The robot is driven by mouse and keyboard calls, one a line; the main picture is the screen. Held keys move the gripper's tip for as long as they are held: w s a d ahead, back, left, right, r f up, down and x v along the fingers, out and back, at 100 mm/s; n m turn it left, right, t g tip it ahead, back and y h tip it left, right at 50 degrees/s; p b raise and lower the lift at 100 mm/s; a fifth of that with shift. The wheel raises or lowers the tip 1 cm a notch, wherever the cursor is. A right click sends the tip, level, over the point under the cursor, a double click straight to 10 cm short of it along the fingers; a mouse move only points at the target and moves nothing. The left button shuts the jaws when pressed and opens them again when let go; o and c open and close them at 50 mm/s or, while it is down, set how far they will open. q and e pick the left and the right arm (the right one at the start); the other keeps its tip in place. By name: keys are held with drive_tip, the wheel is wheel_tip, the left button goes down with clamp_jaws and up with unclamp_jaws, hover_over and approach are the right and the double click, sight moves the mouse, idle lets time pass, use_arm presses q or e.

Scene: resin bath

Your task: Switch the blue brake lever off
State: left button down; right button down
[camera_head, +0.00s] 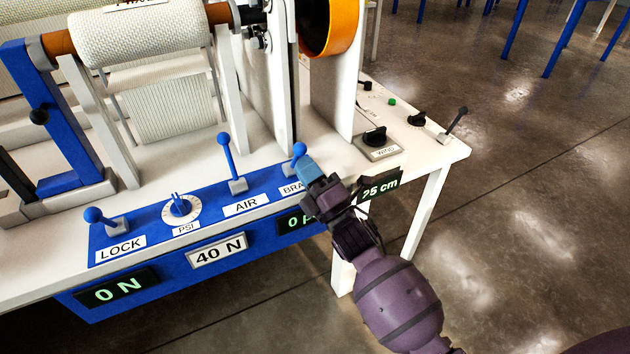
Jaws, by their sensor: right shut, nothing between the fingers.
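The blue brake lever (299,150) stands on the blue control panel at its right end, above a label of which only "BRA" shows. Its round knob is visible; its lower part is partly hidden by my right gripper. My right gripper (306,170) is shut and empty, with its bluish fingertips right beside the lever, at its lower right. I cannot tell whether they touch it. My left gripper is not in view.
The blue panel also carries the AIR lever (226,158), the PSI dial (180,207) and the LOCK lever (98,216). Black knobs (375,137) and a black lever (456,121) sit on the white table (440,152) to the right. Rollers with white fabric (140,36) stand behind.

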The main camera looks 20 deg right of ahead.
drive_tip(key=shift+w+r, duration=0.15)
drive_tip(key=shift+r, duration=0.05)
idle(0.3)
